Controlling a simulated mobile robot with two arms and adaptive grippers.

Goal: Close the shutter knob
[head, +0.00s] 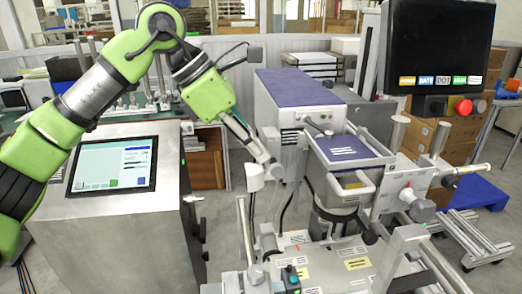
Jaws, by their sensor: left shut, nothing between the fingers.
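My left arm is green and comes in from the left, reaching over the machine in the middle. Its gripper (273,168) is shut and empty, beside the front of the grey box with a purple top (300,88). A small dark knob-like fitting (311,123) shows on that box's front face, to the right of and above the gripper. I cannot tell for sure whether it is the shutter knob, or its position. The gripper appears apart from it. My right gripper is not in view.
A smaller purple-topped unit (346,149) stands to the right of the gripper. A dark monitor (440,50) with a red button (464,106) is at the upper right. A steel cabinet with a touchscreen (112,164) stands at the left. Metal rails and rollers fill the lower right.

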